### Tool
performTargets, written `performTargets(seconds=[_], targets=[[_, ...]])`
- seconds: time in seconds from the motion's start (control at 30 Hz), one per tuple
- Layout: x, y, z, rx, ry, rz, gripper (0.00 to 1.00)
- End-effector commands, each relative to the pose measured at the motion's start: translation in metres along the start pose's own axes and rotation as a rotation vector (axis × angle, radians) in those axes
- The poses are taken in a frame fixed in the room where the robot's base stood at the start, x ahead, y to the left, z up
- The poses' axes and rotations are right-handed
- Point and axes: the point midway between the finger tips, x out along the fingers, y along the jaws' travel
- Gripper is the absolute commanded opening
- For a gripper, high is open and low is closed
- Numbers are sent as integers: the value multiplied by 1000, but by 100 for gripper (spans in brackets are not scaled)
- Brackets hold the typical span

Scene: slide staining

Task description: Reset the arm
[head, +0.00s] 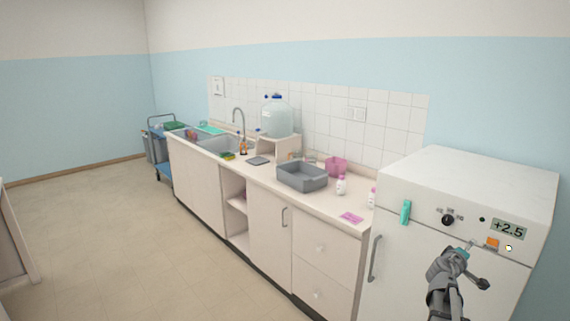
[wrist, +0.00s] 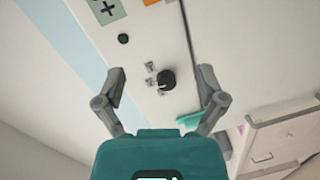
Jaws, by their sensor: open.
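My gripper (wrist: 161,82) is open and empty in the wrist view, its two grey fingers spread apart. Between and beyond them is the front panel of a white fridge-like unit, with a black knob (wrist: 167,80). In the head view my arm rises at the lower right, and my gripper (head: 468,245) is in front of the upper part of the white unit (head: 465,182). The unit has a black knob (head: 448,220), an orange piece (head: 492,243) and a display (head: 508,229) reading +2.5. Whether the fingers touch the unit cannot be told.
A counter (head: 330,206) runs left from the unit. It bears a grey basin (head: 302,177), small bottles (head: 341,185), a pink container (head: 337,166) and a large water jug (head: 277,117) on a stand. A blue trolley (head: 165,170) stands at the far end. The floor (head: 120,240) at left is clear.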

Motion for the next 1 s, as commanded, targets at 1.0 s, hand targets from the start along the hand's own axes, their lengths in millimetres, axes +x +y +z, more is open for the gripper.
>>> performTargets(seconds=[1.0], targets=[[-266,-196,-48,397,-480,-876,89]])
